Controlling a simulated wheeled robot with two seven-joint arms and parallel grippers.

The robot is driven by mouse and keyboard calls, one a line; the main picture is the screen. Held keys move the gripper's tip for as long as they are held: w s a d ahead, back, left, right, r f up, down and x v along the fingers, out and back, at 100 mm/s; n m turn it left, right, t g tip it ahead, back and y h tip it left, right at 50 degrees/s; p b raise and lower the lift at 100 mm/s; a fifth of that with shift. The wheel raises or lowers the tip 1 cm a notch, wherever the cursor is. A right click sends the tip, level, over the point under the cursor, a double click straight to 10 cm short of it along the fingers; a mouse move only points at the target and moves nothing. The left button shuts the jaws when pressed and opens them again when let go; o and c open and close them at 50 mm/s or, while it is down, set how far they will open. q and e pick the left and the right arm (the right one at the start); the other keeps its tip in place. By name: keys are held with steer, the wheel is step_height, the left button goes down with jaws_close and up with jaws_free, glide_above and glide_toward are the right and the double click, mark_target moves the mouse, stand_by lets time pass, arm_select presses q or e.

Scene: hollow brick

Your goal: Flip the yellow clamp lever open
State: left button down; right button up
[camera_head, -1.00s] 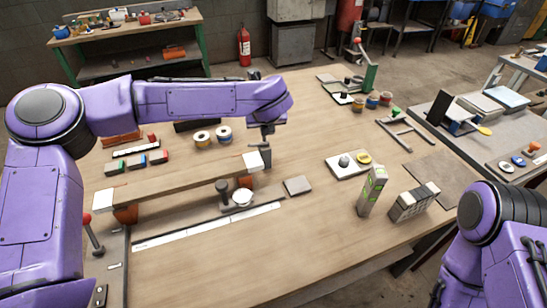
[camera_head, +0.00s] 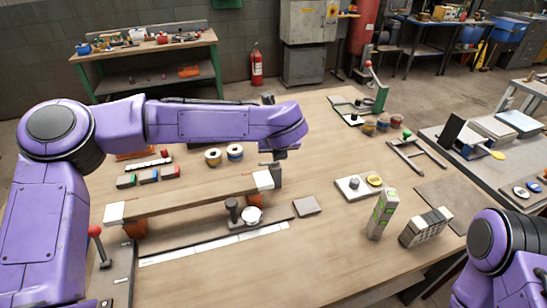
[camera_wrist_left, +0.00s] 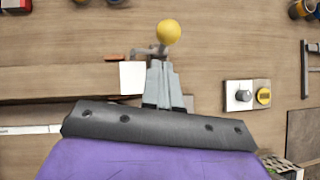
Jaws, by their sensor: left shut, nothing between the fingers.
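The yellow ball knob (camera_wrist_left: 168,31) of the clamp lever shows in the left wrist view, just past my left gripper's fingertips. A thin grey bar (camera_wrist_left: 143,52) with an orange tip runs left from below it. My left gripper (camera_wrist_left: 160,63) is shut and empty, with its fingers close to the knob; I cannot tell if they touch. In the head view the clamp (camera_head: 277,174) stands at the right end of the long plank, by its white end cap (camera_head: 263,179). The yellow knob is not visible there, behind my left wrist. My right gripper is out of view.
The plank (camera_head: 195,195) rests above the wooden workbench. A red-knobbed lever (camera_head: 96,231) is at the left. Tape rolls (camera_head: 235,152), a plate with a dial and yellow button (camera_head: 352,187), and a green-white carton (camera_head: 381,214) stand nearby.

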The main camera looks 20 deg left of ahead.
arm_select(q)
steer(key=b+v, duration=0.2)
steer(key=v, duration=0.8)
steer(key=shift+r, duration=0.4)
